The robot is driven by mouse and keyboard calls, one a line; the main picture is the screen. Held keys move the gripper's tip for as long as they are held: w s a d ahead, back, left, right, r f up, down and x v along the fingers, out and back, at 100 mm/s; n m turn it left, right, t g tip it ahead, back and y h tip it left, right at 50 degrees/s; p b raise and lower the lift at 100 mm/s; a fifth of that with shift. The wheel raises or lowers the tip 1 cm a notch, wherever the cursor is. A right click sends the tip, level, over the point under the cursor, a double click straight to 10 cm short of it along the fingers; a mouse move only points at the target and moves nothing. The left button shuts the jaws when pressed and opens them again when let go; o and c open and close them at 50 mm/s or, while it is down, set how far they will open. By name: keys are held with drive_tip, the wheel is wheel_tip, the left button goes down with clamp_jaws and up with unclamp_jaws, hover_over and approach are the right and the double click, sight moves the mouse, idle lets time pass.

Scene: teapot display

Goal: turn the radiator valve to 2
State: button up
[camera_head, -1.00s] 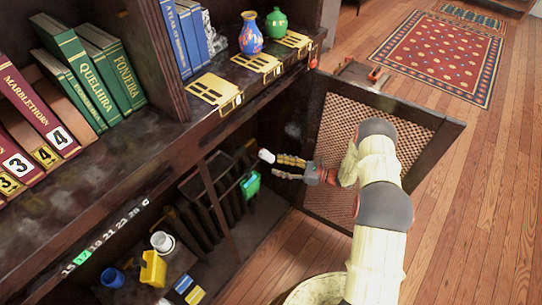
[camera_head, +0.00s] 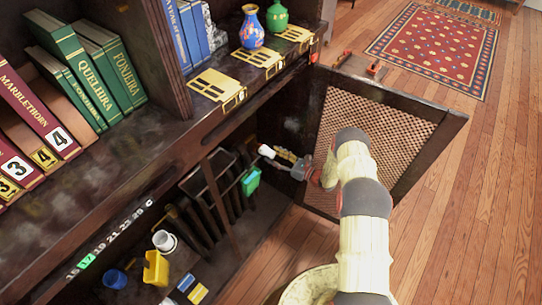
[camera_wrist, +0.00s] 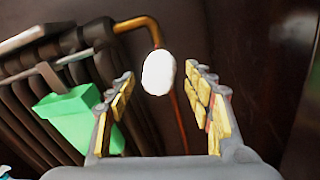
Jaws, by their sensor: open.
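The white radiator valve knob (camera_head: 265,151) is inside the open cupboard, at the right end of the dark radiator (camera_head: 208,200). In the wrist view the knob (camera_wrist: 158,72) appears as a plain white oval on a copper pipe; no numbers can be read on it. My gripper (camera_head: 284,157) is open, with its yellow-padded fingers pointing at the knob. In the wrist view the fingers (camera_wrist: 158,88) stand on either side of the knob's image, near their tips. Neither finger visibly touches it, and I cannot tell the depth exactly.
A green box (camera_wrist: 70,118) hangs on the radiator, left of my fingers. The open lattice door (camera_head: 375,135) stands behind and right of my arm. A yellow container (camera_head: 155,268) and a white cup (camera_head: 164,241) are lower left. Vases (camera_head: 252,28) stand on the shelf above.

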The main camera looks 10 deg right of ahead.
drive_tip(key=shift+x, duration=0.9)
drive_tip(key=shift+c, duration=1.4)
drive_tip(key=c, duration=0.9)
